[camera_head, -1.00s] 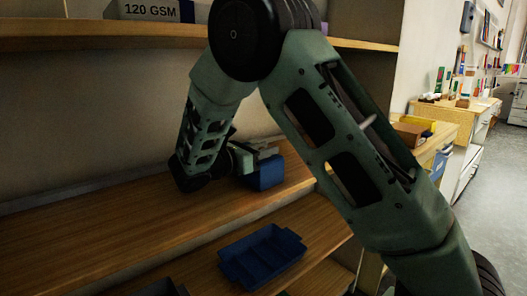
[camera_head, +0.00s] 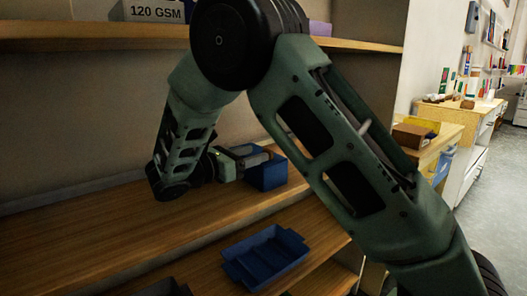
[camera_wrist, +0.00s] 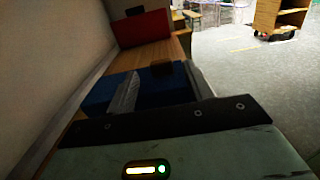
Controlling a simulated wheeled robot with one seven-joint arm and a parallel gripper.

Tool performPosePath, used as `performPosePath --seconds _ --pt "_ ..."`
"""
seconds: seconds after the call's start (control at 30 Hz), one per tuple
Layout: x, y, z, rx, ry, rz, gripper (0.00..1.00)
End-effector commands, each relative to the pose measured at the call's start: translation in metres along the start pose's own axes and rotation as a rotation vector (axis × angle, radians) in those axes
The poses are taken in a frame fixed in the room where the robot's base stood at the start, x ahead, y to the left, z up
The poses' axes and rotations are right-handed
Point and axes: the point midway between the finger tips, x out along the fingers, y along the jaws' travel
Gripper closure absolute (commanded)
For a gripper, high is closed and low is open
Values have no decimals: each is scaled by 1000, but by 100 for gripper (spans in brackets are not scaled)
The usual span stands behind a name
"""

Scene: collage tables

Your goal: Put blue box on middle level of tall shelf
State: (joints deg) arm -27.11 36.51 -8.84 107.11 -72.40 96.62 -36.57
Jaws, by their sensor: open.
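The blue box (camera_head: 267,172) rests on the middle board of the tall shelf (camera_head: 190,213), near its right end. My gripper (camera_head: 252,158) is at the left side of the box, close to it, and is open. In the wrist view the blue box (camera_wrist: 98,93) shows just ahead of and between the spread fingers (camera_wrist: 163,96). Whether a finger touches the box cannot be told. My gripper hides part of the box.
A blue tray (camera_head: 265,257) lies on the lower board. A box marked 120 GSM (camera_head: 155,10) stands on the upper board. The wrist view shows a red object (camera_wrist: 143,28) beyond the box. The middle board is clear to the left.

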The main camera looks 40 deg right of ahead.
Motion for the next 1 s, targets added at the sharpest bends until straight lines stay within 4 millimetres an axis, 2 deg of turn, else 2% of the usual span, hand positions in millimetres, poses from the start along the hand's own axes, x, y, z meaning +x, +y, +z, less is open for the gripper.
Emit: performPosePath --seconds 0.1,0.3,0.6,0.7,0.77,0.87,1.0 --pt "-26 1 0 1 0 4 48" --pt "-54 1 0 3 0 2 48" --pt "-64 0 0 1 1 -1 48" --pt "-64 -8 -4 8 57 -5 48" --pt "-64 -20 -13 20 145 -15 48" --pt "-75 -60 -36 66 392 -57 48" --pt "-116 -136 -70 196 805 -186 48"
